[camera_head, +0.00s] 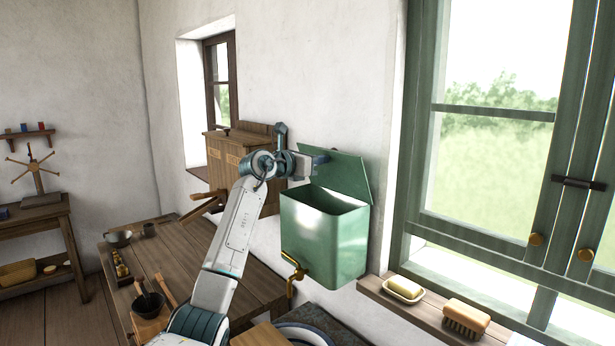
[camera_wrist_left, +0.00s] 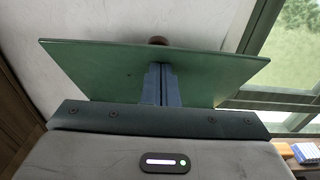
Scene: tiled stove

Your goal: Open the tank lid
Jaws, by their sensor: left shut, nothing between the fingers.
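The green tank (camera_head: 322,238) hangs on the white wall left of the big window, with a brass tap (camera_head: 292,272) low on its front. Its green lid (camera_head: 345,174) is raised, tilted up at the back, and the opening shows. My left gripper (camera_head: 321,158) is shut and empty at the upper left part of the lid. In the left wrist view the shut fingers (camera_wrist_left: 160,84) lie in front of the lid's face (camera_wrist_left: 100,68); I cannot tell if they touch. A brown knob (camera_wrist_left: 158,41) shows past its edge. My right gripper is out of view.
A wooden box (camera_head: 222,160) stands behind my left arm. A wooden table (camera_head: 180,255) with small bowls is at left. A sill at right holds a soap dish (camera_head: 404,290) and a brush (camera_head: 466,316). A blue-rimmed basin (camera_head: 303,332) is below the tank.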

